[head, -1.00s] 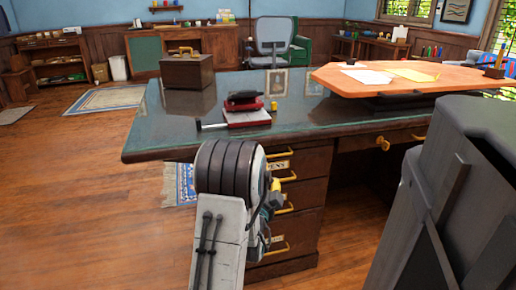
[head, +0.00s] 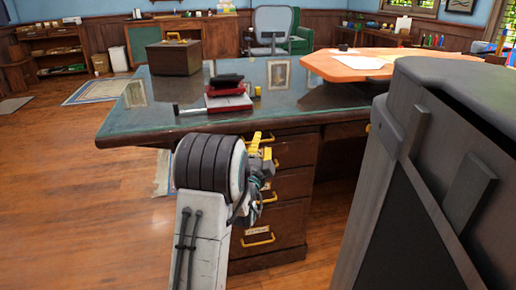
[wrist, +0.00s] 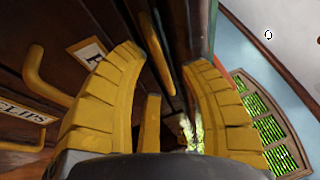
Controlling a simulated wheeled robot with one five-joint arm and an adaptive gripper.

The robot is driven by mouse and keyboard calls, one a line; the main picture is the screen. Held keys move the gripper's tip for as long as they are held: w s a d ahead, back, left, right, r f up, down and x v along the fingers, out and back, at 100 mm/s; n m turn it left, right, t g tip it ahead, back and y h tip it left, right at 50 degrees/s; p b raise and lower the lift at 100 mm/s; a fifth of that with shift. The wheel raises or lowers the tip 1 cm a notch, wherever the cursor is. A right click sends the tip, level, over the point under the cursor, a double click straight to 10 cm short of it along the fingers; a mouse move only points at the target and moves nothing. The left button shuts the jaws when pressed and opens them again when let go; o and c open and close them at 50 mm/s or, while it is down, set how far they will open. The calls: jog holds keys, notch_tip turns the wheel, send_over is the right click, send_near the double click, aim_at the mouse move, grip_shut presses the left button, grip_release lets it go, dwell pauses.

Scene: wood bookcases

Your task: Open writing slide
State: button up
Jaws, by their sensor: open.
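The desk (head: 130,118) has a glassy green top and a column of drawers with gold handles, one of them a lower drawer handle (head: 258,239). I cannot pick out the writing slide for certain. My gripper (head: 262,146) is at the desk's front, just below the top edge and by the upper drawers, partly hidden behind my arm. In the wrist view its yellow fingers (wrist: 165,90) are spread open. A gold bar handle (wrist: 160,48) shows between them, a little beyond; I cannot tell which panel it belongs to. Another gold handle (wrist: 38,78) lies left of the fingers.
On the desk top are a stack of red and black items (head: 228,95), a wooden box (head: 175,58) and an orange board (head: 345,66) with papers. A large dark grey cabinet-like body (head: 430,170) fills the right. Wood floor is open at left.

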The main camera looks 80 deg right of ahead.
jog(key=shift+d+r, duration=0.15)
jog(key=shift+d, duration=0.55)
jog(key=shift+c, duration=0.2)
grip_shut()
